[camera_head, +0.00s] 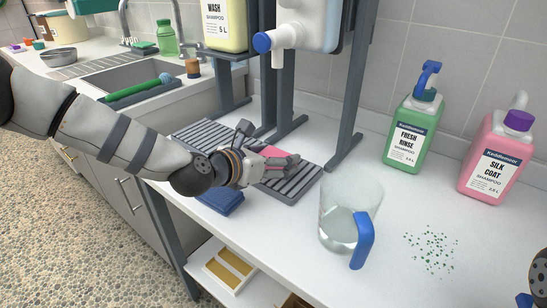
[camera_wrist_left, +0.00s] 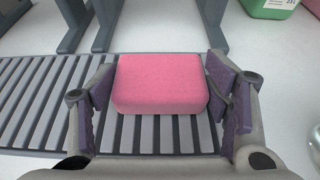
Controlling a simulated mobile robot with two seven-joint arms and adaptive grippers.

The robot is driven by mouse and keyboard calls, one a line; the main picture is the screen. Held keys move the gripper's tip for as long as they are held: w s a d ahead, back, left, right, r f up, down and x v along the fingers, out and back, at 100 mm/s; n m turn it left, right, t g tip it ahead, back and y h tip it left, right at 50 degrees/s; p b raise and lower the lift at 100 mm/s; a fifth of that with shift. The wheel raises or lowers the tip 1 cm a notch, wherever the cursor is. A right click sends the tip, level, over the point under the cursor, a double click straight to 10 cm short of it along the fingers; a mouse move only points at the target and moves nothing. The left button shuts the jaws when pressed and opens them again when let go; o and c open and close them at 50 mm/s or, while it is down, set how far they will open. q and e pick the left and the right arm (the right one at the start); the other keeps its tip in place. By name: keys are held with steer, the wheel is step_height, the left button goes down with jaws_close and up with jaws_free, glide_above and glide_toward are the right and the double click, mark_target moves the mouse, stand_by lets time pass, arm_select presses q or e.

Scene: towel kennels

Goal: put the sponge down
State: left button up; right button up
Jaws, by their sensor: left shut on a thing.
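The pink sponge (camera_wrist_left: 160,84) is a rounded block between the purple-padded fingers of my left gripper (camera_wrist_left: 160,100). The gripper is shut on it. In the head view my left gripper (camera_head: 284,163) is over the grey slatted rack (camera_head: 292,186), with only a little pink of the sponge (camera_head: 270,152) showing behind the fingers. In the left wrist view the slats of the rack (camera_wrist_left: 40,105) lie under and around the sponge. I cannot tell whether the sponge touches the slats.
A clear jug (camera_head: 345,205) with a blue handle stands right of the rack. Green (camera_head: 412,130) and pink (camera_head: 495,155) bottles stand at the back. Dark stand posts (camera_head: 352,90) rise behind the rack. A blue item (camera_head: 222,200) lies in front of it.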

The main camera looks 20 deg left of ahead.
arm_select(q)
steer(key=shift+r, duration=0.1)
steer(key=shift+f, duration=0.2)
steer(key=o, duration=0.7)
arm_select(e)
steer(key=shift+s+f, duration=0.1)
arm_select(q)
steer(key=shift+r, duration=0.1)
steer(key=shift+s+r, duration=0.15)
steer(key=shift+r, duration=0.2)
steer(key=p+v, duration=0.2)
steer(key=v, duration=0.9)
steer(key=shift+a+r, duration=0.1)
steer(key=shift+r, duration=0.05)
steer(key=shift+s, duration=0.25)
steer(key=shift+a, duration=0.1)
arm_select(e)
steer(key=shift+t, duration=0.5)
steer(key=w+r, duration=0.3)
steer(key=shift+r, duration=0.1)
